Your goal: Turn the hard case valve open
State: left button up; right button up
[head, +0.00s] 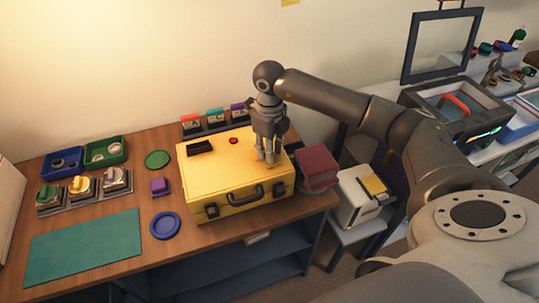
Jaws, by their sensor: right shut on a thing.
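The yellow hard case (215,185) lies closed on the wooden bench, with its dark handle (245,194) and latches facing the front. My right gripper (271,161) points straight down at the right part of the lid. Its fingers are shut on the case valve, which they hide almost fully, so I cannot tell how far it is turned. A small red round piece (233,141) and a black block (200,147) sit on the lid to the left of the fingers. My left gripper is out of view.
A dark red box (317,167) stands close to the case's right side. Blue (62,163) and green (106,152) trays, a purple block (159,187) and a blue dish (165,225) lie to the left. The teal mat (85,247) is bare.

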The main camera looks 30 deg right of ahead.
jog(key=n+b, duration=0.4)
jog(key=n, duration=0.1)
jog(key=shift+f+n+b, duration=0.1)
jog(key=shift+n+b, duration=0.2)
jog(key=n+b, duration=0.2)
jog(key=n, duration=0.1)
jog(key=shift+n, duration=0.4)
jog(key=shift+n+b, duration=0.55)
jog(key=shift+n, duration=0.15)
jog(key=shift+r, duration=0.2)
jog(key=o, duration=1.1)
jog(key=shift+c, duration=0.2)
notch_tip(320, 180, up, 12)
